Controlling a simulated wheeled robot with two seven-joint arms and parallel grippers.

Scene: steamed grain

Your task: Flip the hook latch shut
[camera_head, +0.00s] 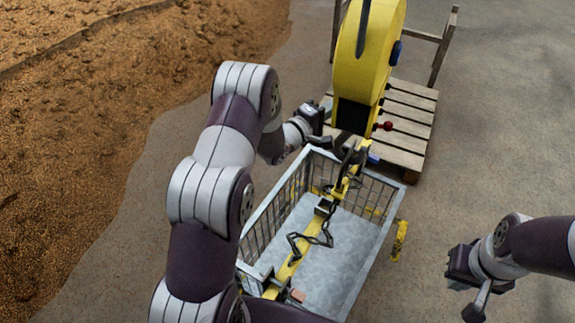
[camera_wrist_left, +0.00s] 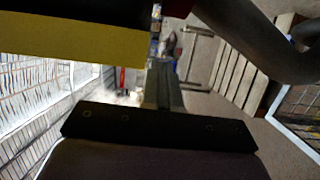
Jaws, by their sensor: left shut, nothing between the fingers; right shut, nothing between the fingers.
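A dark hook-shaped piece (camera_head: 352,152), which looks like the hook latch, is by the far end of the metal basket, below the tall yellow machine (camera_head: 372,45). Whether it is seated in a catch cannot be told. My left gripper (camera_head: 334,138) is just left of it, near the basket's far rim; its fingers are partly hidden and any contact cannot be told. In the left wrist view its closed, empty fingers (camera_wrist_left: 164,86) point past a yellow block (camera_wrist_left: 75,58) and a dark curved bar (camera_wrist_left: 245,38). My right gripper (camera_head: 474,296) is shut and empty, at the lower right.
The wire basket (camera_head: 366,262) has a yellow bar (camera_head: 318,228) with dark hooked parts (camera_head: 312,240) lengthwise across it. A slatted wooden pallet (camera_head: 405,125) is behind. A grain heap (camera_head: 110,110) fills the left.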

